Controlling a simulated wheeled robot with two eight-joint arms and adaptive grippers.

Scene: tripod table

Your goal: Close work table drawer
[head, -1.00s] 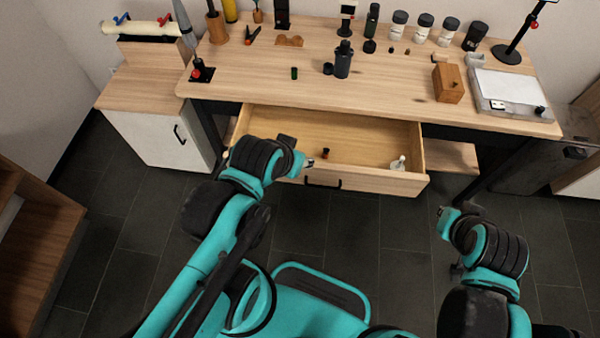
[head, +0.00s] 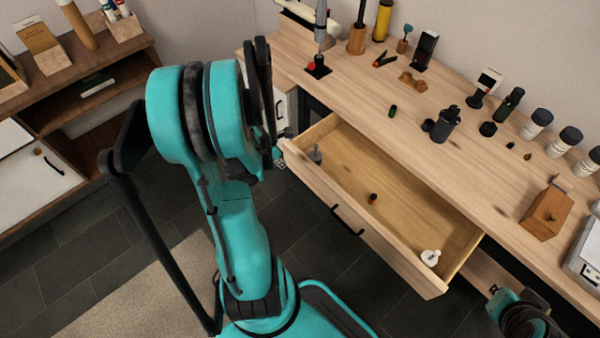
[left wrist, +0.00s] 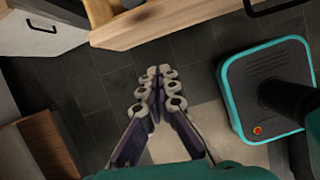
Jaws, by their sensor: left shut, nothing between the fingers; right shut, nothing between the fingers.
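The work table drawer (head: 318,185) is pulled out, its wooden front and dark handle (head: 347,220) facing me. A grey piece, a small dark red-topped piece (head: 373,198) and a white piece (head: 430,257) are inside. My left gripper (head: 281,161) is shut and empty beside the left end of the drawer front; whether it touches is unclear. In the left wrist view its closed fingers (left wrist: 155,92) are over the floor, below the drawer front (left wrist: 170,22). My right gripper (head: 494,290) is shut, low at the bottom right, partly cut off.
The table top (head: 345,85) holds a dark bottle (head: 445,124), several jars and a wooden block (head: 547,212). A shelf unit (head: 75,85) stands at the left. Dark floor tiles (head: 60,240) lie in front of the drawer.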

